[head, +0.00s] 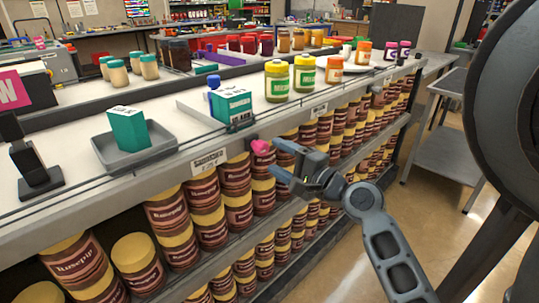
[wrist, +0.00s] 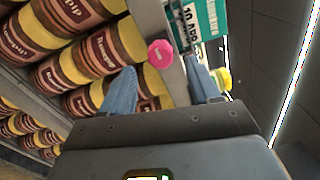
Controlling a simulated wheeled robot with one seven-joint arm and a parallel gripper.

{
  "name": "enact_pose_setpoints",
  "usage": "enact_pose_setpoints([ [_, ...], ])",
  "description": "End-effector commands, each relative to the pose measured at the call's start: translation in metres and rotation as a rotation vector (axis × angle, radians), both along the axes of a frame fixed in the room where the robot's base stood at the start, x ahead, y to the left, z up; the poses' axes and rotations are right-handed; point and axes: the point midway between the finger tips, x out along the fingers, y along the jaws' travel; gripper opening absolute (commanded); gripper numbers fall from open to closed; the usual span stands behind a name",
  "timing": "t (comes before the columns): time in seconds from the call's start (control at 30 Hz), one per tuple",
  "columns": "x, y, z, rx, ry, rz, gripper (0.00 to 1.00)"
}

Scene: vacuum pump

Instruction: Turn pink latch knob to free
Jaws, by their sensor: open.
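The pink latch knob (head: 260,147) sits on the front edge of the white counter, just below a teal box. It also shows in the wrist view (wrist: 160,53), ahead of my fingers and between their lines. My gripper (head: 287,164) is open and empty, just right of the knob in the head view. In the wrist view its two blue-grey fingers (wrist: 160,88) stand wide apart. The knob appears clear of both fingers. The latch mechanism behind the knob is hidden.
The teal box (head: 231,106) stands on the counter (head: 190,112) above the knob. Brown jars with yellow lids (head: 237,175) fill the shelves below. Yellow jars (head: 277,80) stand farther back. A grey tray (head: 165,143) holds another teal box. Open floor lies at the right.

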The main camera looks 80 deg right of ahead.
Motion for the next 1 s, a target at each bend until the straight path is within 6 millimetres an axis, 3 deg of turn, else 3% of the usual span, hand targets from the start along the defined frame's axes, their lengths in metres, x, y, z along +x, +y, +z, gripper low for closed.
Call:
enact_pose_setpoints([
  [0.3, -0.021, 0.013, 0.000, -0.001, 0.001, -0.001, 0.61],
  [0.87, -0.021, 0.013, 0.000, 0.000, 0.000, 0.000, 0.61],
  [1.0, -0.018, 0.024, -0.009, -0.027, 0.049, 0.010, 0.61],
])
